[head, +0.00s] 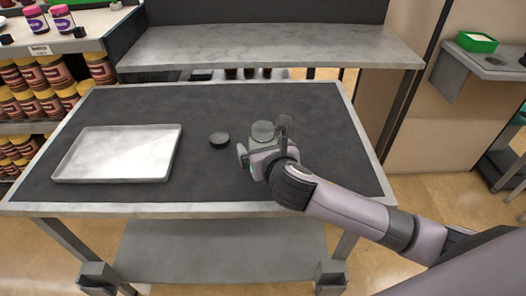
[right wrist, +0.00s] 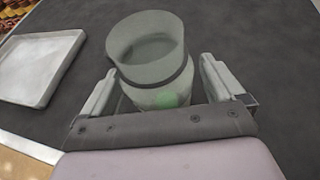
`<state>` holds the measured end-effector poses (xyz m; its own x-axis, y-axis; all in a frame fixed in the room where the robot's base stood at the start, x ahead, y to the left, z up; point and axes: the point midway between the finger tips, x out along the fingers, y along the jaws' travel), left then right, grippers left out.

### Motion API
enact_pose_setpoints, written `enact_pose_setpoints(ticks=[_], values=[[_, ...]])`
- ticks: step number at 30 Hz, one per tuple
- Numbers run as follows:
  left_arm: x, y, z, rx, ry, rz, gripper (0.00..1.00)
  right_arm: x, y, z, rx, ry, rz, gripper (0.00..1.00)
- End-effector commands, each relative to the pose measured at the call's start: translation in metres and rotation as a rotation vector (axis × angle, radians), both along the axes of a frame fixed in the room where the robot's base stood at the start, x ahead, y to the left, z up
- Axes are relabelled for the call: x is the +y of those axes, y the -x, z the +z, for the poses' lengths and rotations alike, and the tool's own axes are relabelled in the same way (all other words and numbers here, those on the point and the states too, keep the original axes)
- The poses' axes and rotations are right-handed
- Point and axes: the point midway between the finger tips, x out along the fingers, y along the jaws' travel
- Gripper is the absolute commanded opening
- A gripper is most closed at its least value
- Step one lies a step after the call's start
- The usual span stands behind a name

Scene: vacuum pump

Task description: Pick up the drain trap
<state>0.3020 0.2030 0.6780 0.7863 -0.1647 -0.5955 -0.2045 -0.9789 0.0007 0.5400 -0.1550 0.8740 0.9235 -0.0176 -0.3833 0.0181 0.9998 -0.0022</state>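A see-through, greenish-grey, jar-like vessel, which I take to be the drain trap (head: 263,129), stands upright on the dark table mat. It also shows in the right wrist view (right wrist: 150,52), with an open round top and a dark band around its middle. My right gripper (head: 263,140) is open at the vessel, one finger on each side. In the right wrist view a gap shows between the vessel and the right finger; contact at the left finger is unclear. The vessel's lower part is partly hidden by the gripper. My left gripper is not in view.
A small round dark cap-like piece (head: 220,140) lies left of the vessel. A shallow pale tray (head: 117,155) lies on the table's left. A raised grey shelf (head: 270,46) runs along the back. The mat right of the vessel is clear.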

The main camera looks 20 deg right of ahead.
Motion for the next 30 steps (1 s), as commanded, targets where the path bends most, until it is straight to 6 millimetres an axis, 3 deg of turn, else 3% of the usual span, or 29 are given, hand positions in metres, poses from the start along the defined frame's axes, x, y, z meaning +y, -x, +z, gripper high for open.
enact_pose_setpoints(ticks=[1,5,6,14,20,26,30], values=[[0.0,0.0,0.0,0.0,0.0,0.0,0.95,0.0,0.0,0.0,0.0,0.0,0.0,0.79],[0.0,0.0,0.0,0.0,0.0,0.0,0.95,0.0,0.0,0.0,0.0,0.0,0.0,0.37],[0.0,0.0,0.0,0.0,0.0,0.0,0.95,0.0,0.0,0.0,0.0,0.0,0.0,0.32],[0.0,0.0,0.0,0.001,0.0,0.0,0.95,0.0,0.0,0.002,-0.003,0.0,0.001,0.32],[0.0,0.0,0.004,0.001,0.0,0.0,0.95,0.0,-0.001,0.017,-0.007,-0.001,0.001,0.32],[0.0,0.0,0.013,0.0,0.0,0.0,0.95,0.0,-0.001,0.058,-0.011,-0.002,0.001,0.32],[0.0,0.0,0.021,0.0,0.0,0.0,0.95,0.001,-0.001,0.1,-0.012,-0.002,0.002,0.32]])
